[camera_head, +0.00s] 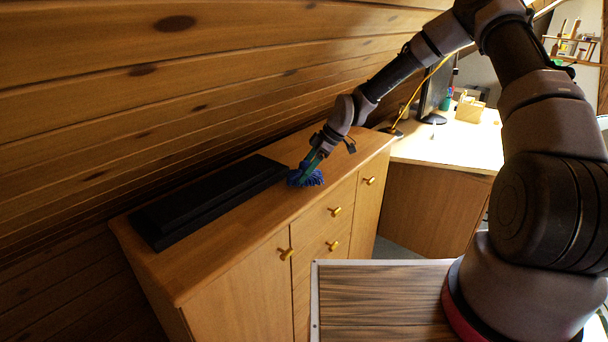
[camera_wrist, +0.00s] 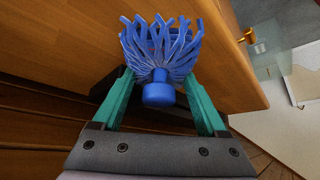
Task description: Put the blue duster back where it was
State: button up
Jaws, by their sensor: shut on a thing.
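The blue duster (camera_head: 305,178) has a round head of blue strands and a short blue handle. In the head view it is at the top of the wooden cabinet (camera_head: 236,212), right of a black flat box. My gripper (camera_head: 312,165) reaches down to it from above. In the wrist view the duster (camera_wrist: 160,52) sits between the green fingers of my gripper (camera_wrist: 160,95), strands pointing away. The gripper is shut on the duster. Whether the duster touches the cabinet top cannot be told.
The black flat box (camera_head: 208,200) lies along the cabinet top, close left of the duster. The sloping timber wall (camera_head: 150,75) rises behind it. A desk (camera_head: 455,143) with a monitor (camera_head: 434,90) stands to the right. Cabinet top in front of the box is bare.

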jog(key=shift+w+a+f, duration=0.1)
jog(key=shift+f, duration=0.75)
jog(key=o, duration=1.4)
jog(key=shift+f, duration=0.15)
jog(key=shift+c, duration=0.2)
jog(key=v, duration=1.2)
